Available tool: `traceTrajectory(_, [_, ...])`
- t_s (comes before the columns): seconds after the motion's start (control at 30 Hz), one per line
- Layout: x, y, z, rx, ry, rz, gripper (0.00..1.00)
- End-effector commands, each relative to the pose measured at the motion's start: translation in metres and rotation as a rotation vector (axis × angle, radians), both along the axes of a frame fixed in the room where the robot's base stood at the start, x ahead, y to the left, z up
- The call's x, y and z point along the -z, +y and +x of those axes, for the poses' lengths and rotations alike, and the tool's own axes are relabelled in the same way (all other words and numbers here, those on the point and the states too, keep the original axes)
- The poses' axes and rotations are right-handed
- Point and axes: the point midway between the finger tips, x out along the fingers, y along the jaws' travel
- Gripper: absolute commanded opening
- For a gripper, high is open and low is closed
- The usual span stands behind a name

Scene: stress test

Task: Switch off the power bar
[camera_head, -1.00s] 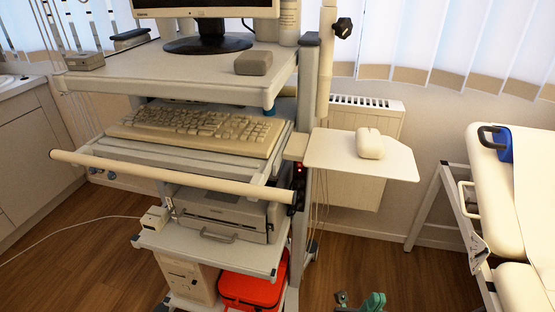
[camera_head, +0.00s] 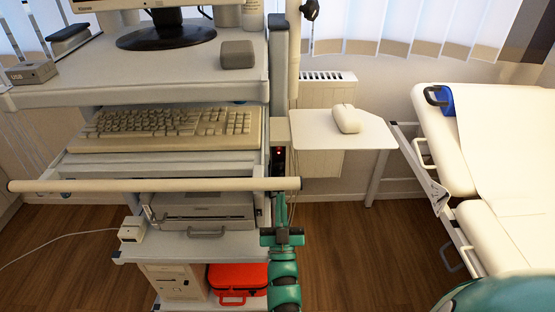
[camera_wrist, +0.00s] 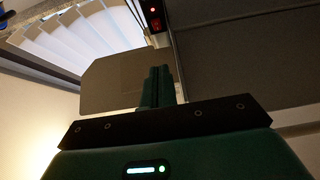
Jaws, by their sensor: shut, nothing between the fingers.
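The power bar (camera_head: 280,156) is a dark upright strip on the right side of the cart, beside the small side shelf. A red light glows on it. In the wrist view the power bar (camera_wrist: 155,16) is at the top, with a lit red light and a red switch below it. My green gripper (camera_head: 281,200) is just below the power bar in the head view, pointing up. In the wrist view my gripper's fingers (camera_wrist: 158,72) are together and empty, with a visible gap in the picture between their tips and the switch.
The cart's long handle rail (camera_head: 130,185) runs across the front, its right end close to my gripper. A padded couch (camera_head: 450,160) stands at right. Floor between is clear.

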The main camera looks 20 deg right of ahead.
Motion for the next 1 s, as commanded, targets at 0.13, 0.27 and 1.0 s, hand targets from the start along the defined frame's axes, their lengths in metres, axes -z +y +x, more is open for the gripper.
traceTrajectory(0.13, [0.000, 0.000, 0.000, -0.001, -0.002, 0.000, 0.00])
traceTrajectory(0.27, [-0.002, -0.001, 0.001, 0.000, -0.003, 0.001, 0.00])
traceTrajectory(1.0, [-0.058, -0.027, 0.091, 0.001, -0.005, 0.001, 0.00])
